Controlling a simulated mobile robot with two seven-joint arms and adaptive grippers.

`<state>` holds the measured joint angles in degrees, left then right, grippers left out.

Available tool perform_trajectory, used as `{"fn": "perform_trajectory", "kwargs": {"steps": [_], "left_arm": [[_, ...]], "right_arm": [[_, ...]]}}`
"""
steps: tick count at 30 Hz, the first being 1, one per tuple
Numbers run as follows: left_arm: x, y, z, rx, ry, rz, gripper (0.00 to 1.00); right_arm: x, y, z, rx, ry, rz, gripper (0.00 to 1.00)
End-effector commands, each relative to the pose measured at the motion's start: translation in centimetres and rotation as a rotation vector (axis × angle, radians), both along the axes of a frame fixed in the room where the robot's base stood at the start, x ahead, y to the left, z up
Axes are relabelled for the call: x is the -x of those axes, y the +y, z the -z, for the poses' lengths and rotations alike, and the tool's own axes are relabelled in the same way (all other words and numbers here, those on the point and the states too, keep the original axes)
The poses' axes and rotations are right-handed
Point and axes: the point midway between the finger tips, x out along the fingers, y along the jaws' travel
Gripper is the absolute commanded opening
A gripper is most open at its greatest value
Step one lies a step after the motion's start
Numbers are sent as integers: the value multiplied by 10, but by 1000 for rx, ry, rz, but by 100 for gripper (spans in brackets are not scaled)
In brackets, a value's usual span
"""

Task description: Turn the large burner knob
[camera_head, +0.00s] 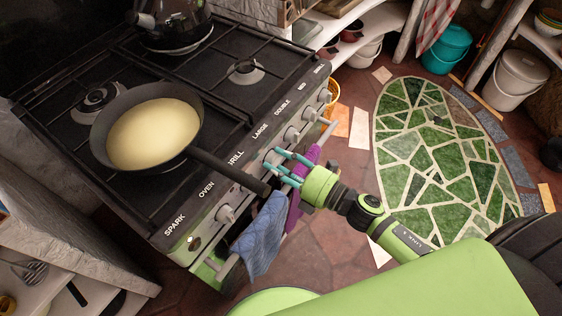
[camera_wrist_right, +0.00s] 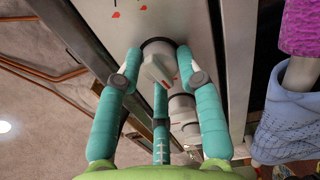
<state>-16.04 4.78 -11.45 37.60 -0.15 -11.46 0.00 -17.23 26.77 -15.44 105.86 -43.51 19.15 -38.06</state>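The large burner knob (camera_head: 269,156) is on the stove's front panel below the word LARGE, partly hidden by my fingers in the head view. My right gripper (camera_head: 273,160) reaches it from the right, with its teal fingers spread around it. In the right wrist view a pale round knob (camera_wrist_right: 157,70) with a raised grip and a red mark sits between the fingertips of this gripper (camera_wrist_right: 158,56). Two fingers flank it and a third lies below. The fingers look open; I cannot tell whether any touches the knob. My left gripper is not in view.
A pan (camera_head: 153,130) with pale yellow contents stands on the stove, its handle (camera_head: 229,171) jutting over the front panel near my fingers. Blue (camera_head: 261,238) and purple (camera_head: 299,190) cloths hang at the front rail. Other knobs (camera_head: 292,134) line the panel. A kettle (camera_head: 174,22) stands behind.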

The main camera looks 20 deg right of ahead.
Motion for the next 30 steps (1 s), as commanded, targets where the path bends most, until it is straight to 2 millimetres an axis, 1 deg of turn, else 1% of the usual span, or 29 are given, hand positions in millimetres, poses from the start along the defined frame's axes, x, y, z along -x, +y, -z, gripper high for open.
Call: {"fn": "perform_trajectory", "kwargs": {"steps": [1,2,9,12,14,17,27,30], "left_arm": [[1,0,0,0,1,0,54],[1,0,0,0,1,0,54],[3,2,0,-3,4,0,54],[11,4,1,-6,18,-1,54],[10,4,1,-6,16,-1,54],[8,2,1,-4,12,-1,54],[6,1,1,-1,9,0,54],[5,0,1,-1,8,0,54]], "right_arm": [[3,5,1,-5,2,-11,57],[3,4,1,-5,2,-10,60],[2,2,1,-2,3,-5,60],[2,1,1,-1,3,-4,60],[5,-2,2,-1,4,-3,60],[15,-9,3,-2,7,-3,60],[71,-51,2,-3,8,-4,60],[83,-61,2,-1,6,-5,60]]}}
